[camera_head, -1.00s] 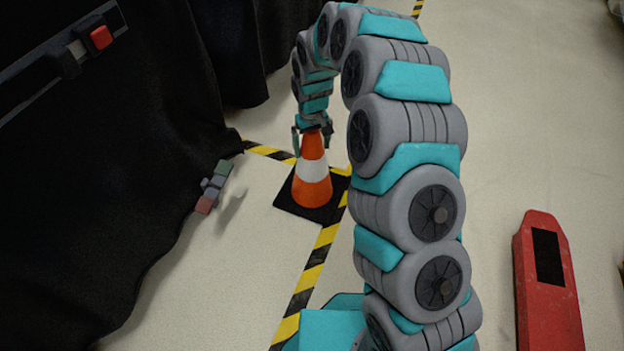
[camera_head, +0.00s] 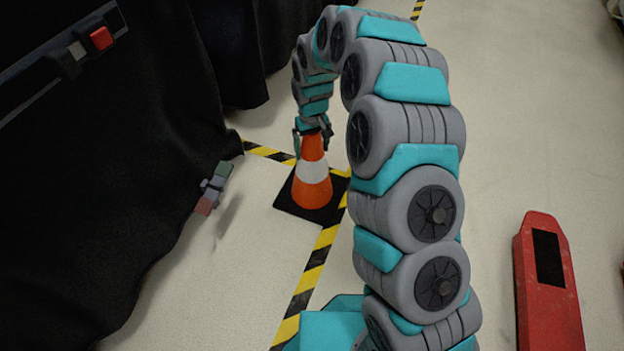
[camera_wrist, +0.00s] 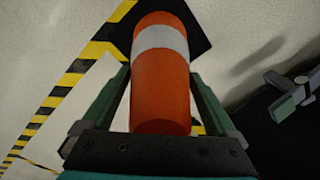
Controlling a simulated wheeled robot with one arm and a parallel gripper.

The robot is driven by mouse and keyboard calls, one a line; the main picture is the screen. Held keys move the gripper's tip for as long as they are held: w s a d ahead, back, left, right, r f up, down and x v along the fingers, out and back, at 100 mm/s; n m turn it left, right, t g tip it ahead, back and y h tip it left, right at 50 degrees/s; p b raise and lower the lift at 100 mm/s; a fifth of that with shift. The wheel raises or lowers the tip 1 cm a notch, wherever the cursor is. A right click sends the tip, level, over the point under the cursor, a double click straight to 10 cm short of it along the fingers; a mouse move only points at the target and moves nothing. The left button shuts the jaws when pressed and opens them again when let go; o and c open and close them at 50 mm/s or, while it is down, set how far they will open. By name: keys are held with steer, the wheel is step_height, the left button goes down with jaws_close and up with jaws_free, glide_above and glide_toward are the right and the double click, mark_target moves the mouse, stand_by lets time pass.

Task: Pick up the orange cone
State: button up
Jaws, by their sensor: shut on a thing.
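The orange cone (camera_head: 312,189) has a white band and a black square base. It stands upright on the floor where yellow-black tape strips meet. My gripper (camera_head: 312,137) is at the cone's top, pointing down, with a finger on either side. In the wrist view the cone (camera_wrist: 160,95) fills the space between the two fingers of my gripper (camera_wrist: 160,88). My gripper is shut on the cone near its tip. The base appears to rest on the floor.
Black-draped carts (camera_head: 90,180) stand at the left, with a small red-green-grey handle (camera_head: 212,188) jutting out near the cone. A red fork-like object (camera_head: 548,290) lies at the lower right. Open pale floor (camera_head: 530,120) is on the right.

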jaws_close()
steer(key=shift+r, duration=0.15)
